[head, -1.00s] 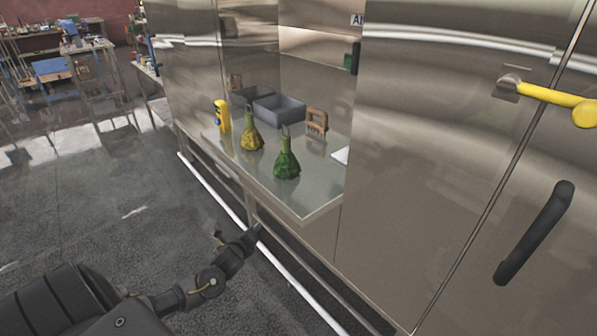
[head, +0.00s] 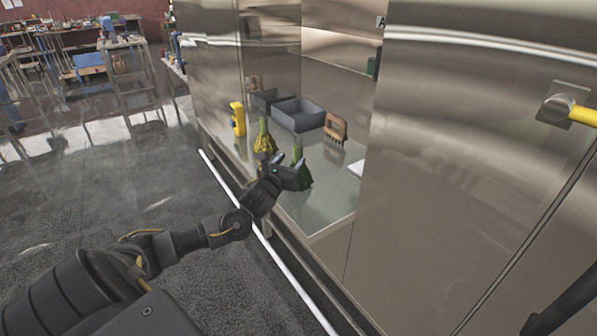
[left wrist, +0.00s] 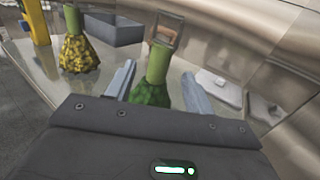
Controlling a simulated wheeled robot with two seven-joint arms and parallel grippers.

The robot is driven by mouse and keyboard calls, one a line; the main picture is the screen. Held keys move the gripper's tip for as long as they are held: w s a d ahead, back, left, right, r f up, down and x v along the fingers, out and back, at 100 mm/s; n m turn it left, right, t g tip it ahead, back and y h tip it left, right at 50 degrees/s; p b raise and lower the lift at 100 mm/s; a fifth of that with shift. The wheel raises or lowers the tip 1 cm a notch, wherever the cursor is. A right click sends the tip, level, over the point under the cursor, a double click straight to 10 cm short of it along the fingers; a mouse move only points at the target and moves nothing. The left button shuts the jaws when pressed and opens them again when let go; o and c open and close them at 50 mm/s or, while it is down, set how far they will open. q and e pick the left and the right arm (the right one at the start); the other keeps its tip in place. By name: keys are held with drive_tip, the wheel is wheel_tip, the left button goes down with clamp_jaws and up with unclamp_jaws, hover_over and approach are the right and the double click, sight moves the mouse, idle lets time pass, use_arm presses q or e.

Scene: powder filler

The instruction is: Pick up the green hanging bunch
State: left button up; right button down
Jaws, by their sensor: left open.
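The green hanging bunch (head: 305,180) stands on the metal shelf of the recess, mostly hidden behind my left gripper in the head view. In the left wrist view the green bunch (left wrist: 152,91) stands upright, its green stem between the two fingers. My left gripper (head: 288,159) is open, and its fingers (left wrist: 158,86) lie on either side of the bunch. I cannot tell whether they touch it. A yellow bunch with a green stem (head: 265,142) stands just to the left; it also shows in the left wrist view (left wrist: 76,55). My right gripper is not in view.
On the shelf (head: 322,205) stand a yellow device (head: 238,118), a grey bin (head: 298,115) and a brown brush-like tool (head: 336,128). Tall metal panels (head: 450,130) flank the recess on the right. A yellow handle (head: 580,115) sticks out at the far right.

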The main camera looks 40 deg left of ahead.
sight(296, 155)
use_arm(q)
drive_tip(key=shift+w+a, duration=0.2)
drive_tip(key=shift+w, duration=0.4)
drive_tip(key=shift+w+a, duration=0.1)
drive_tip(key=shift+a, duration=0.05)
drive_tip(key=shift+s, duration=0.2)
drive_tip(key=shift+a+r, duration=0.1)
drive_tip(key=shift+r, duration=0.05)
drive_tip(key=x, duration=0.1)
drive_tip(key=p+x, duration=0.1)
drive_tip(key=x, duration=0.1)
drive_tip(key=p+x, duration=0.1)
drive_tip(key=shift+w+d+f, duration=0.2)
drive_tip(key=shift+w, duration=0.25)
drive_tip(key=shift+w+a, duration=0.1)
drive_tip(key=shift+w, duration=0.1)
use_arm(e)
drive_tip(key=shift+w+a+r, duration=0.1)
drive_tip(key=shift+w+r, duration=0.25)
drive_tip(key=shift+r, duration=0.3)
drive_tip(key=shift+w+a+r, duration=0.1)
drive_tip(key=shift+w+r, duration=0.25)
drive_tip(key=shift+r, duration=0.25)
use_arm(q)
drive_tip(key=shift+f, duration=0.1)
clamp_jaws()
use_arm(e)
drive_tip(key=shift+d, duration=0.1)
